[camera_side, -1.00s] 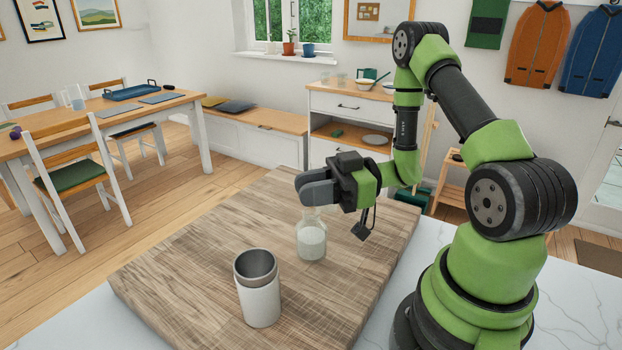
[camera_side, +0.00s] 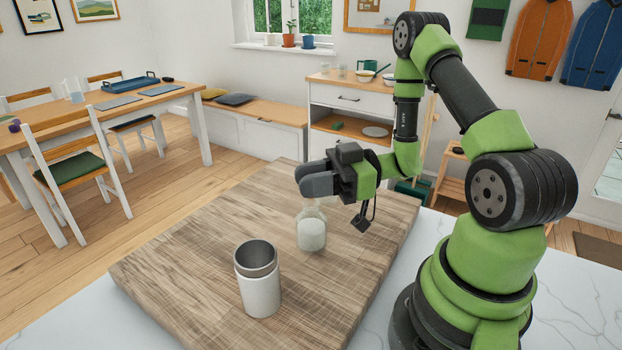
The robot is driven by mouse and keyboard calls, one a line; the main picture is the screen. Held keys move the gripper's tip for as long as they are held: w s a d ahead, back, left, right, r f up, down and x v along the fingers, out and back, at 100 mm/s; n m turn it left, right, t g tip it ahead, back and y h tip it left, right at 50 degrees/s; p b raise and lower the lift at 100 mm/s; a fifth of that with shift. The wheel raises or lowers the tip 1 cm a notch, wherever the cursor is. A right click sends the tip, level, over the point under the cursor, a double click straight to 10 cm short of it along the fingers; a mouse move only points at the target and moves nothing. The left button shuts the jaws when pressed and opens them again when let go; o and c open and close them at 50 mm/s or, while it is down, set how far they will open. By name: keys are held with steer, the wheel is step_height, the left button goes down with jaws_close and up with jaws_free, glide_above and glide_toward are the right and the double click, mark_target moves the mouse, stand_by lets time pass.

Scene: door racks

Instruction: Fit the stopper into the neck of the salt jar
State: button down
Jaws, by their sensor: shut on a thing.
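The salt jar (camera_side: 311,232) is clear glass with white salt in it. It stands upright on the wooden board (camera_side: 190,265). My gripper (camera_side: 318,180) is directly above the jar's neck, with its dark fingers pointing left in the picture. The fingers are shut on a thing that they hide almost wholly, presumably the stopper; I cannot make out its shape. The fingers cover the top of the neck, so I cannot tell whether the held thing touches the neck or sits in it.
A white canister (camera_side: 259,283) with an open metal-lined top stands on the board, in front and to the left of the jar. The board's left part is clear. A white counter (camera_side: 420,275) surrounds the board. A dining table and a cabinet stand farther back.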

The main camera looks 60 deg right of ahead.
steer(key=shift+f, duration=1.1)
steer(key=c, duration=0.9)
jaws_free()
steer(key=shift+o, duration=0.2)
steer(key=v, duration=0.7)
steer(key=shift+s+d, duration=0.2)
